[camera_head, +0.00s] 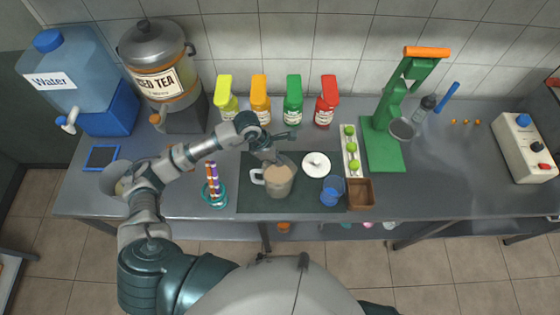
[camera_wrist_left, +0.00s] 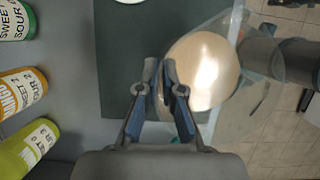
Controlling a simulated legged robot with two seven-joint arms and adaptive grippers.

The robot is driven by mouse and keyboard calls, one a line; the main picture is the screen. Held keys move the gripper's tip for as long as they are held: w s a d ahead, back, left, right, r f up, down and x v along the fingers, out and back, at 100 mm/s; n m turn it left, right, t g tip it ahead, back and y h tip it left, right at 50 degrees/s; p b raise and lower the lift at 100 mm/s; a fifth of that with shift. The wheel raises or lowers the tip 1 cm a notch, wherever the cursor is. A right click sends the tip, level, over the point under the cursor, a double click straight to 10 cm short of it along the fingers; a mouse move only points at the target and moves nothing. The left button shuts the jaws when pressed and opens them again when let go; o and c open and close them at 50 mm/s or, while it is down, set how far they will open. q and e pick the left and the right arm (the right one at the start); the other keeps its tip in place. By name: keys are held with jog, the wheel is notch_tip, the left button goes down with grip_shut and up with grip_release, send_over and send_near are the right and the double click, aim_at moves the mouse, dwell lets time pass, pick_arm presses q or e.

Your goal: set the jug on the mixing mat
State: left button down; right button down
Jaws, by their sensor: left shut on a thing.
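The clear jug (camera_head: 279,180) holds a beige drink and has its handle on the left side. It is over the left part of the dark mixing mat (camera_head: 250,204). My left gripper (camera_head: 272,158) is shut on the jug's far rim. In the left wrist view, the fingertips (camera_wrist_left: 165,80) meet at the edge of the jug (camera_wrist_left: 203,72), beside the mat (camera_wrist_left: 122,62). The jug looks upright; I cannot tell whether its base touches the mat. My right gripper is not in view.
A white disc (camera_head: 316,164) and a blue cup (camera_head: 332,190) stand on the mat's right part. A teal holder (camera_head: 214,194) is left of the mat. Several bottles (camera_head: 293,105) stand behind. A lime tray (camera_head: 351,171) and wooden box (camera_head: 361,194) are at the right.

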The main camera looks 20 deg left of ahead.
pick_arm(q)
jog(key=x, duration=0.3)
jog(key=shift+w+a+f+p, duration=0.15)
jog(key=shift+w+f+p, duration=0.2)
jog(key=shift+f, duration=0.05)
jog(key=c, duration=1.3)
grip_release()
jog(key=shift+a+f, duration=0.1)
jog(key=shift+a, duration=0.1)
jog(key=b+v, duration=0.1)
jog(key=v, duration=1.1)
jog(key=shift+a, duration=0.2)
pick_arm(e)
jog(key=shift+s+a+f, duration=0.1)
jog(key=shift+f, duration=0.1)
pick_arm(q)
jog(key=shift+d, duration=0.15)
